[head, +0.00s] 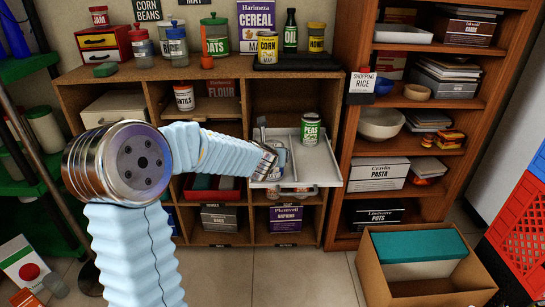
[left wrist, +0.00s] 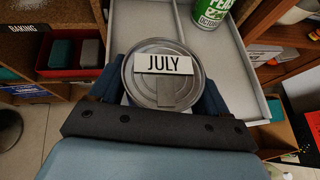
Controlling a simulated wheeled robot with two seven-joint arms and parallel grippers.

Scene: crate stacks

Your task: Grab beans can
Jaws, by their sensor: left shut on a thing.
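My left gripper (head: 268,160) reaches over a pulled-out grey tray (head: 325,172) in the middle shelf unit. In the left wrist view its fingers (left wrist: 164,98) are shut on a can (left wrist: 138,92), one on each side, with the metal lid facing the camera. The lid carries a white JULY label. The can's side label is hidden, so I cannot tell its contents; only a sliver shows in the head view. A green-labelled peas can (head: 311,128) stands in the tray, apart from the gripper; it also shows in the left wrist view (left wrist: 210,12). My right gripper is out of view.
The tray has low walls and a divider. Shelf boards lie above and below it. A corn can (head: 267,47) stands on the top shelf and a lentils can (head: 184,97) in the left compartment. A cardboard box (head: 420,289) is on the floor at right.

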